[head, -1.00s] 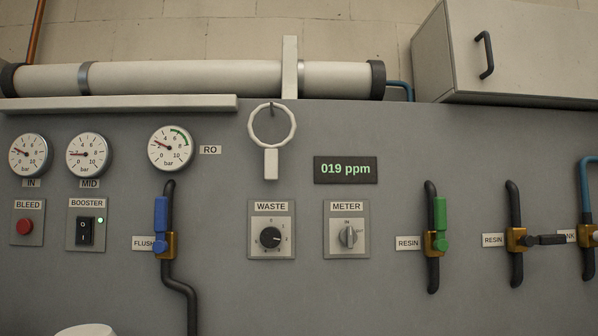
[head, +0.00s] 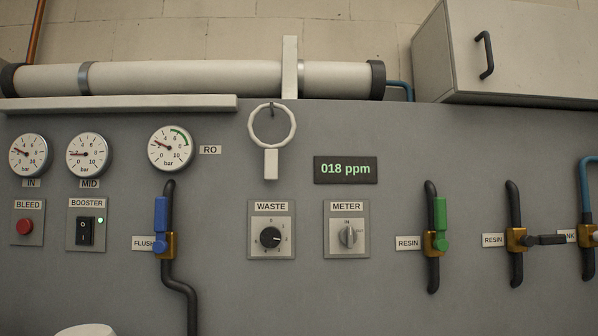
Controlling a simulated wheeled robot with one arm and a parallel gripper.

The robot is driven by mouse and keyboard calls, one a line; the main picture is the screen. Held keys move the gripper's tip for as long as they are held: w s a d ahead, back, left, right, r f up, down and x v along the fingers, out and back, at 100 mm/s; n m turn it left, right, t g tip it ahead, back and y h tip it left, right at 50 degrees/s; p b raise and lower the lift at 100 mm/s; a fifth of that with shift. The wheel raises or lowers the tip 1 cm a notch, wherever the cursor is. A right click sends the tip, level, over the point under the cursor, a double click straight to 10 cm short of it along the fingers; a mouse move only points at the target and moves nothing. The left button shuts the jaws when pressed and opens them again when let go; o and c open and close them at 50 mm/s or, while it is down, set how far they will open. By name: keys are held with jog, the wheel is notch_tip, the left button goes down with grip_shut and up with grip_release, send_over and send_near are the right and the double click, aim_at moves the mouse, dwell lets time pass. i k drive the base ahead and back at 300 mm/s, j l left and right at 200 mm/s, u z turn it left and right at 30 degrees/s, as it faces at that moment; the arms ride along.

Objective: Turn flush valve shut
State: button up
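The flush valve has a brass body (head: 168,246) on a black vertical pipe, to the right of the FLUSH label (head: 141,243). Its blue lever handle (head: 161,222) points straight up, in line with the pipe. The handle partly covers the label's right end. My gripper does not show in the head view, and nothing touches the valve.
Other valves with a green handle (head: 440,222) and a black handle (head: 551,240) sit to the right. Between are the WASTE knob (head: 270,237) and METER switch (head: 347,237). A cabinet (head: 515,75) juts out at upper right. A pale rounded object (head: 85,330) shows at the bottom left.

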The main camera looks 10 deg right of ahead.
aim_at(161, 245)
jog(key=u, duration=0.7)
